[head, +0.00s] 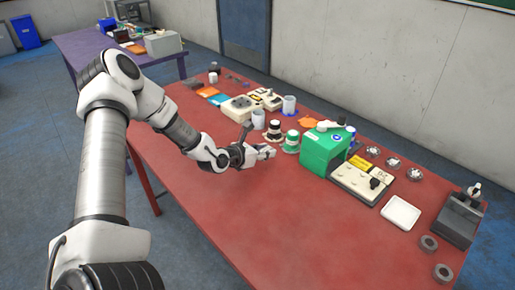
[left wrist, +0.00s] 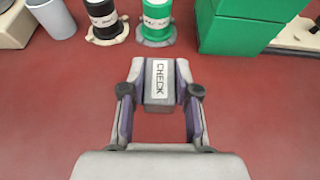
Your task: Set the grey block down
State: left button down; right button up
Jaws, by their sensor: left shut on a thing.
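The grey block (left wrist: 158,82) has a white label reading CHECK and sits between the two fingers of my left gripper (left wrist: 160,90) in the left wrist view. The fingers are shut on its two sides. In the head view my left gripper (head: 266,153) is low over the red table (head: 225,205), in front of the bottles. The block can hardly be made out there. I cannot tell whether the block touches the table. My right gripper does not show in either view.
A white tray (head: 401,213) and grey rings (head: 429,243) lie to the right. The table's front middle is clear.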

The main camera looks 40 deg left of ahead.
pick_arm(q)
jog(key=w+a, duration=0.1)
jog(key=a, duration=0.1)
jog(key=w+a, duration=0.1)
jog(key=a, duration=0.1)
jog(key=w+a, duration=0.1)
jog(key=a, duration=0.1)
jog(key=shift+w+f+b, duration=0.15)
jog(key=shift+f+b, duration=0.2)
jog(key=shift+f, duration=0.05)
notch_tip(320, 180, down, 4)
jog(key=shift+r, duration=0.25)
jog(key=shift+f+b, duration=0.15)
jog(key=shift+b, duration=0.2)
jog(key=c, duration=0.8)
grip_release()
jog(key=shift+c, duration=0.2)
